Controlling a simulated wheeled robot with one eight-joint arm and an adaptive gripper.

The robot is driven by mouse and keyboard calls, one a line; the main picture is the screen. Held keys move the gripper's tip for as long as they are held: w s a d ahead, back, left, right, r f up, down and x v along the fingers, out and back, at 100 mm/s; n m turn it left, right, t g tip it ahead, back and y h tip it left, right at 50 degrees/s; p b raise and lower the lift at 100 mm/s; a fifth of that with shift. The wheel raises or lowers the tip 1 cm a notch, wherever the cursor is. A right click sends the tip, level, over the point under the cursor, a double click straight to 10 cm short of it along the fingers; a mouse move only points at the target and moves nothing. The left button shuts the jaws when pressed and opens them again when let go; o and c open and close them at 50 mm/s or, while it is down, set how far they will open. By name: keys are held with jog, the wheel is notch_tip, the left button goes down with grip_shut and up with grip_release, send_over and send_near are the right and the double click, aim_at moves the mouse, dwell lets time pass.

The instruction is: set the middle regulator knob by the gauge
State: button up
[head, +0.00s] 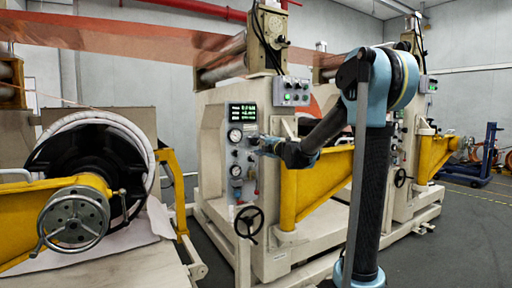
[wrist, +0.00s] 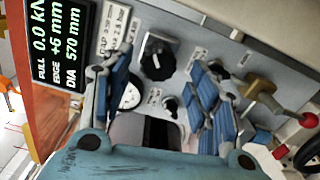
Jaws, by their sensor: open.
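In the head view, the control panel (head: 243,158) on the cream machine has two round gauges, an upper gauge (head: 235,135) and a lower gauge (head: 236,170). My gripper (head: 262,143) is at the panel beside the upper gauge. In the wrist view, my gripper (wrist: 165,82) is open, with its blue-padded fingers apart. A large black knob (wrist: 156,58) with a pale mark shows beyond and between the fingers. A smaller dark knob (wrist: 171,103) is also between them. A gauge (wrist: 131,95) is partly hidden by the left finger. I cannot tell which knob is the middle regulator.
A lit display (wrist: 60,45) is left in the wrist view. A brass valve (wrist: 256,86) and red-ball lever (wrist: 307,120) are on the right. In the head view, a black handwheel (head: 249,222) is below the panel and a yellow arm (head: 300,195) is to its right.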

jog(key=v, duration=0.8)
jog(key=shift+w+d, duration=0.1)
jog(key=shift+w, duration=0.05)
jog(key=m, duration=2.8)
send_near(257, 143)
jog(key=x, duration=1)
jog(key=shift+w+a, duration=0.25)
jog(key=shift+a, duration=0.05)
